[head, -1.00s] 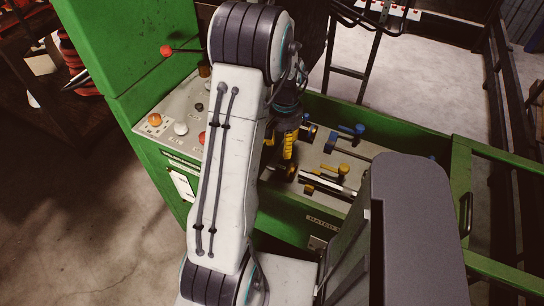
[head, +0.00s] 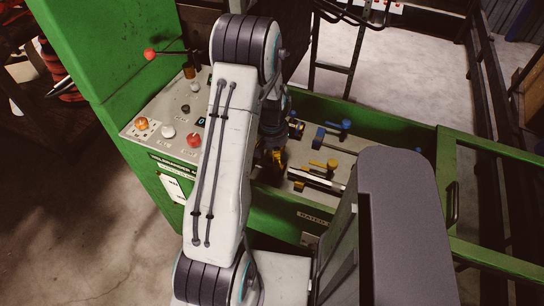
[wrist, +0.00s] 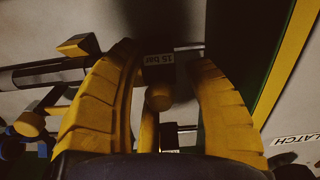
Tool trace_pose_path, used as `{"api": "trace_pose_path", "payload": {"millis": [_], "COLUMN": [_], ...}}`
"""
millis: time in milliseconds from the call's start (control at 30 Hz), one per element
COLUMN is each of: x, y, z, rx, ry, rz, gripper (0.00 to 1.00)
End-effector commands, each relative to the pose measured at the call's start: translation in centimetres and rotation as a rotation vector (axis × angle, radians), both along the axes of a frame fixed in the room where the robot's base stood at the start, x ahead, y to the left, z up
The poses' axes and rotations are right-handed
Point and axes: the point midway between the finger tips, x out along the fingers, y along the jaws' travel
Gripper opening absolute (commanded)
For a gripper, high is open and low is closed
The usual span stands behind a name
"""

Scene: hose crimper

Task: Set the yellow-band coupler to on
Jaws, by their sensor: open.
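My gripper (head: 271,160) hangs over the left part of the panel inside the green machine, partly hidden behind my arm in the head view. In the wrist view its two yellow fingers (wrist: 160,62) are spread apart. A yellow knob (wrist: 158,97) shows between them, below a dark part with an upside-down "15 bar" label (wrist: 160,58). I cannot tell whether a finger touches it. Yellow-ended couplers (head: 331,166) lie right of my gripper in the head view. A yellow handle (wrist: 75,45) also shows left of the fingers in the wrist view. I cannot tell which coupler carries the yellow band.
Blue-handled couplers (head: 345,125) lie behind the yellow ones. A control panel with a red knob (head: 194,140) and a red-tipped lever (head: 150,54) stands at left. A green frame rail (head: 500,150) bounds the right.

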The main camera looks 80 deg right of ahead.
Motion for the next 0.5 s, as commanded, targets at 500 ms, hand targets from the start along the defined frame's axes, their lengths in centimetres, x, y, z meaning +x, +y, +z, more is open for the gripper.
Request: {"api": "trace_pose_path", "payload": {"millis": [500], "x": [0.00], "y": [0.01], "z": [0.03], "rx": [0.000], "ry": [0.000], "rz": [0.000], "gripper": [0.10]}}
